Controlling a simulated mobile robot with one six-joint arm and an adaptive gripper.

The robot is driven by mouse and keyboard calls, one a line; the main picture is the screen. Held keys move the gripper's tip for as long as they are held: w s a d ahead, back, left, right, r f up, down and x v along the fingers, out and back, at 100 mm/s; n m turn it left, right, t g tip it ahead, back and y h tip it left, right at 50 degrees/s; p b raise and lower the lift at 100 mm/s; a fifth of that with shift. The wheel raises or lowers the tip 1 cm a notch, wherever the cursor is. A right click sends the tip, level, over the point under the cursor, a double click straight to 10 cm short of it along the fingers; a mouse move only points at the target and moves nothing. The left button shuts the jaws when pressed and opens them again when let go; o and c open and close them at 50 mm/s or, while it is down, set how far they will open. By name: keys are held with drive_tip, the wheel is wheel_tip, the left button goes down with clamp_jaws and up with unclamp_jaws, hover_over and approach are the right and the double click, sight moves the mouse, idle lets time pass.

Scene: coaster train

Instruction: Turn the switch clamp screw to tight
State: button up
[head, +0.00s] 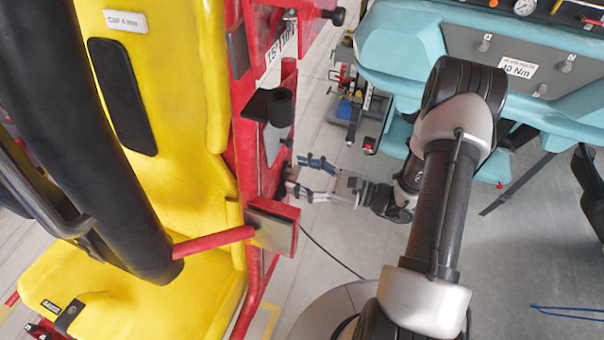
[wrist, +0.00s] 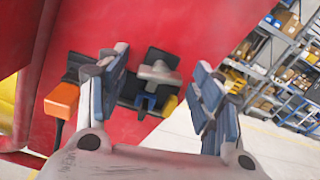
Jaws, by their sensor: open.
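My gripper (head: 298,177) is open beside the red side frame of the yellow seat in the head view. In the wrist view its two blue-padded fingers (wrist: 160,62) stand wide apart, one on each side of a grey cross-shaped handle, which looks like the clamp screw (wrist: 158,73). The screw sits on a dark bracket (wrist: 128,87) on the red panel, seen between the fingers; no contact with it shows. A blue part (wrist: 146,103) is just below the handle. An orange block (wrist: 62,100), perhaps the switch, is at the bracket's left end. The screw cannot be made out in the head view.
The red panel (wrist: 200,30) fills much of the wrist view, with shelves (wrist: 280,55) of boxes behind at right. In the head view the yellow seat (head: 180,110) is left, a teal bench (head: 400,45) is at upper right, and a red bar (head: 213,242) juts out low left.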

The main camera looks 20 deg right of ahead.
drive_tip(key=v, duration=1.2)
